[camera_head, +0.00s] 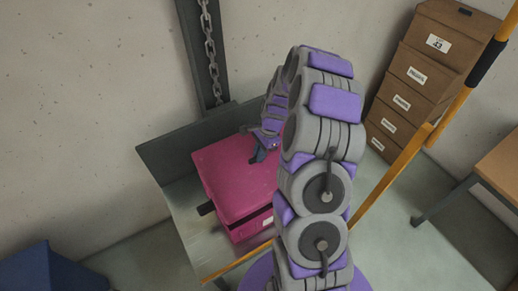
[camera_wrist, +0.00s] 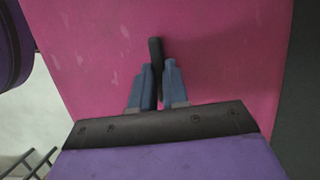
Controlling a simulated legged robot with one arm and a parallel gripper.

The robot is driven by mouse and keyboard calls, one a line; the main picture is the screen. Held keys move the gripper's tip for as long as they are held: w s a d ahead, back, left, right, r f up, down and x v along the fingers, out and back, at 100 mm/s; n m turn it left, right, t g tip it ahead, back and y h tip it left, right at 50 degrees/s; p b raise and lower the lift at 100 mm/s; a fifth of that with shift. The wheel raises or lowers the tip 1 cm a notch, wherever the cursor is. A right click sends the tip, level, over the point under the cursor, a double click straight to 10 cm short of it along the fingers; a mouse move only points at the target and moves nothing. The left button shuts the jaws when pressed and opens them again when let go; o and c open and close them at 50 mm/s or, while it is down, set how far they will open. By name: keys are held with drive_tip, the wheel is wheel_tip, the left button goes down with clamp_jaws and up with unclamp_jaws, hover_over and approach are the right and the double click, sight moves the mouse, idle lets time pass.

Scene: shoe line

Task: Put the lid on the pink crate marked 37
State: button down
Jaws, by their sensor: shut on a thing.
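A pink lid (camera_head: 232,172) lies over the pink crate (camera_head: 246,229) in the head view, roughly lined up with it. I cannot tell whether the lid rests fully on the rim. The crate's near side carries a pale label (camera_head: 268,221), too small to read. My gripper (camera_head: 262,153) is above the lid, partly hidden by my arm. In the wrist view, the blue fingers of my gripper (camera_wrist: 156,84) are shut on a dark upright handle (camera_wrist: 155,50) over the lid's pink, scuffed surface (camera_wrist: 220,50). My arm hides the right part of lid and crate.
The crate stands on a grey metal carrier (camera_head: 180,190) with a raised back, below a hanging chain (camera_head: 209,50). Stacked brown boxes (camera_head: 405,90), a yellow rail (camera_head: 385,185) and a wooden table (camera_head: 503,165) are at right. A dark blue container (camera_head: 50,270) is lower left.

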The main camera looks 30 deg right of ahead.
drive_tip(key=shift+a+f+b, duration=0.3)
drive_tip(key=shift+a+f, duration=0.05)
drive_tip(key=shift+f, duration=0.65)
drive_tip(key=shift+d+f+b, duration=0.2)
drive_tip(key=shift+f+b, duration=0.6)
drive_tip(key=shift+f, duration=2.4)
drive_tip(key=shift+d+f, duration=0.15)
drive_tip(key=shift+d, duration=0.05)
drive_tip(key=shift+a+p, duration=0.1)
drive_tip(key=shift+p, duration=0.35)
drive_tip(key=shift+f+p, duration=0.3)
drive_tip(key=shift+p, duration=0.35)
